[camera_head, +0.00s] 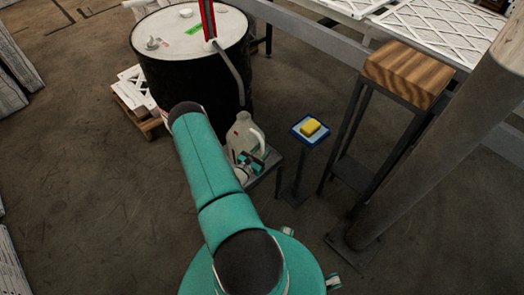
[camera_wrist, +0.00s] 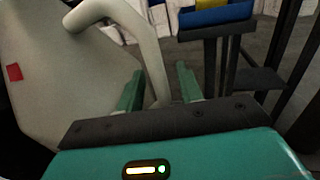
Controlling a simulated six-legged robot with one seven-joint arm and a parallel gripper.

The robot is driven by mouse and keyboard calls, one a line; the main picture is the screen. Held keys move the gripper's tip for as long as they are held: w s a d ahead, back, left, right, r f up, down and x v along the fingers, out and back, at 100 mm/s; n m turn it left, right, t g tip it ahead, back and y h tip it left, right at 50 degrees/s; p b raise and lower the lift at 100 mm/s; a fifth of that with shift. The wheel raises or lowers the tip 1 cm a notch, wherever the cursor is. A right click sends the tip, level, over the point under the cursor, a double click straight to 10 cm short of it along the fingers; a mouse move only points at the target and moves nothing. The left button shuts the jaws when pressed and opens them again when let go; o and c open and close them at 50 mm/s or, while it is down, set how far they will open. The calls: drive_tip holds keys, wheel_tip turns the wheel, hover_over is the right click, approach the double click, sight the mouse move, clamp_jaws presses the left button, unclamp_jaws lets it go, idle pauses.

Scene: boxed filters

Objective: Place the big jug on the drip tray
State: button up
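The big jug (camera_head: 243,135) is whitish and stands upright on a small grey table beside the black drum. In the wrist view the jug (camera_wrist: 60,70) fills the left side, with a red mark on it. Its curved handle (camera_wrist: 152,45) runs down between my two green fingers. My gripper (camera_wrist: 160,88) is open, with a gap showing beside the handle. In the head view my gripper (camera_head: 256,163) is at the jug's lower right, partly hidden by my arm. A blue tray (camera_head: 298,131), likely the drip tray, sits on a stand to the right.
A yellow block (camera_head: 311,127) lies on the blue tray. The grey table (camera_head: 262,178) is partly covered by my arm. The drum (camera_head: 190,80) stands behind, with a red pump and hose. A wood-topped stand (camera_head: 408,73) and a thick post (camera_head: 435,150) stand at right.

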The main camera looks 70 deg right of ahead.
drive_tip(key=shift+w+a+r, duration=0.1)
drive_tip(key=v, duration=1.1)
drive_tip(key=shift+a, duration=0.35)
drive_tip(key=shift+w+r, duration=0.1)
drive_tip(key=shift+r, duration=0.05)
